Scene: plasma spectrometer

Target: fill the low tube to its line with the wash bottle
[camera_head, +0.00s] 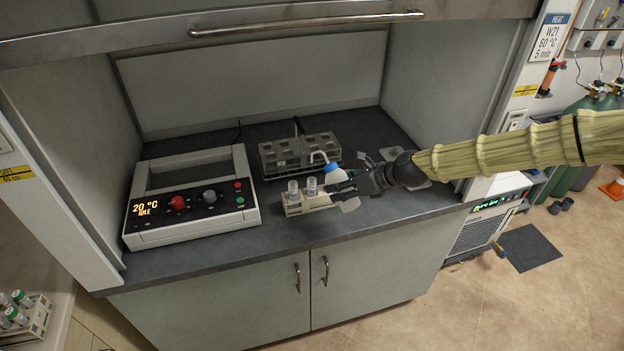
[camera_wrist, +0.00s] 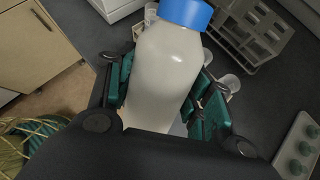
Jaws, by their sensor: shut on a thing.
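My gripper (camera_wrist: 165,100) is shut on the wash bottle (camera_wrist: 163,75), a white bottle with a blue cap. In the head view the wash bottle (camera_head: 334,175) is held over the right part of a small beige rack (camera_head: 294,208), its bent spout pointing left. Two clear tubes (camera_head: 293,190) and (camera_head: 311,187) stand in the rack, left of the bottle. Their liquid levels and lines are too small to read. In the wrist view the bottle hides most of the rack, and cup-like tube rims show at either side of it.
A heating block (camera_head: 190,196) reading 20 °C IDLE stands at the left. A grey rack (camera_head: 300,152) is behind the bottle. A pale tray with green round items (camera_wrist: 300,150) lies at the right of the wrist view. The counter's front strip (camera_head: 250,243) is clear.

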